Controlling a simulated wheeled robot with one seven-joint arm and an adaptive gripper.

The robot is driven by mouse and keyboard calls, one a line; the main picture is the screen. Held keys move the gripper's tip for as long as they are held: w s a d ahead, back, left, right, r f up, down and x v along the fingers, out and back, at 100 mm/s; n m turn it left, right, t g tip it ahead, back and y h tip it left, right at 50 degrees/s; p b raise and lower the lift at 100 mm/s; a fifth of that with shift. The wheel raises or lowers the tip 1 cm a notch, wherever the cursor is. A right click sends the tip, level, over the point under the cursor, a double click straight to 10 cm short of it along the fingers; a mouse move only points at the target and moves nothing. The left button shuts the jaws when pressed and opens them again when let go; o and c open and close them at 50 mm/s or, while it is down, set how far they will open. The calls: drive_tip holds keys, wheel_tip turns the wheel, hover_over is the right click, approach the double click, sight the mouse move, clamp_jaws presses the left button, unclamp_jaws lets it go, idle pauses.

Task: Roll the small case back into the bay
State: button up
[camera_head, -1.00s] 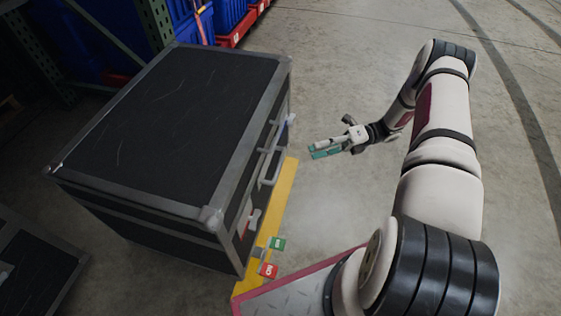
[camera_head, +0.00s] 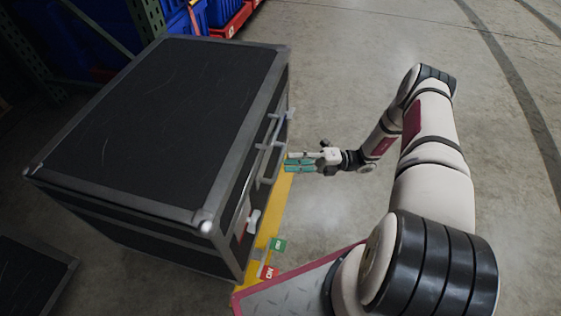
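A black case (camera_head: 170,120) with grey metal edges and corner caps stands on the floor at the left centre. Its front side carries a grey bar handle (camera_head: 265,165) and latches. My gripper (camera_head: 287,163) is just right of the handle, its teal-padded fingers pointing left at the case front. A gap shows between the fingers, with nothing visible in it. I cannot tell whether the fingertips touch the handle. A second black case (camera_head: 35,278) is partly in view at the lower left, cut off by the frame.
Blue bins (camera_head: 190,20) and a green rack post (camera_head: 152,18) stand behind the case. The concrete floor at the right is open.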

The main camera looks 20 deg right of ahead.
sight(280, 160)
drive_tip(key=shift+x, duration=2.25)
clamp_jaws()
